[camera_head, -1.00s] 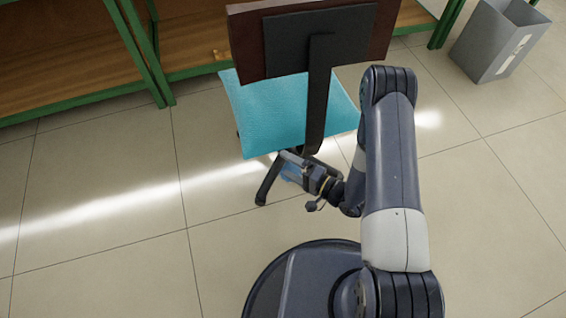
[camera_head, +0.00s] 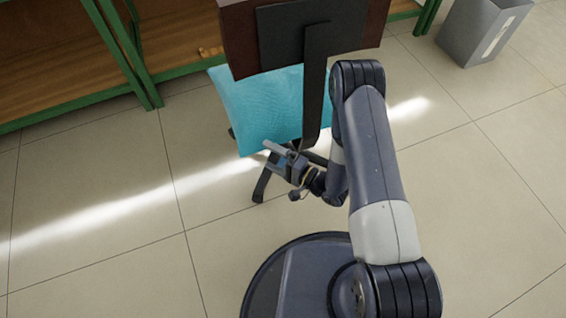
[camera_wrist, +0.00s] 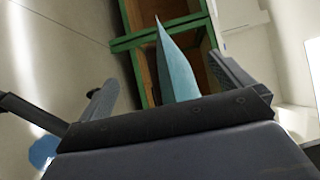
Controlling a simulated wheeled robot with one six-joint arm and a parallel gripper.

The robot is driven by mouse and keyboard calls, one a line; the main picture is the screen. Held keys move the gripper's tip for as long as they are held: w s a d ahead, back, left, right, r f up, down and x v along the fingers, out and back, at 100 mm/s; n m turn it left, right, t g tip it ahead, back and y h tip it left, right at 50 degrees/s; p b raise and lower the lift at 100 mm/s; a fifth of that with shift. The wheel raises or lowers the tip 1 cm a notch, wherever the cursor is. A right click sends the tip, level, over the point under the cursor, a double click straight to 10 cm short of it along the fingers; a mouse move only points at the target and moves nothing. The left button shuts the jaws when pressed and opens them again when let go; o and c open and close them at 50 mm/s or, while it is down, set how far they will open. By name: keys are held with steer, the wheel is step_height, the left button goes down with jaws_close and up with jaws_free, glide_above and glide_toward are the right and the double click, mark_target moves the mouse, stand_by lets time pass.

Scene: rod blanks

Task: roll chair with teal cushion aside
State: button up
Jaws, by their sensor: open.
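The chair's teal cushion (camera_head: 258,105) shows in the head view, below a dark brown backrest (camera_head: 236,40) with a black support post (camera_head: 315,90). My gripper (camera_head: 272,153) is open at the cushion's near edge. In the wrist view, the cushion (camera_wrist: 178,72) appears as a narrow teal wedge between the two fingers of my gripper (camera_wrist: 168,88). I cannot tell whether either finger touches it. Most of the chair's base is hidden by the seat and my arm.
Green-framed shelving with wooden boards (camera_head: 60,60) stands behind the chair at upper left. A grey bin (camera_head: 475,35) stands at upper right. Tiled floor (camera_head: 90,200) is clear to the left, and floor at right (camera_head: 480,200) is also clear.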

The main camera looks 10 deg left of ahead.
mark_target(255, 150)
steer(key=b+x, duration=0.1)
steer(key=x, duration=0.5)
steer(key=shift+w+a, duration=0.1)
steer(key=shift+a, duration=0.1)
steer(key=shift+c, duration=0.2)
steer(key=c, duration=2)
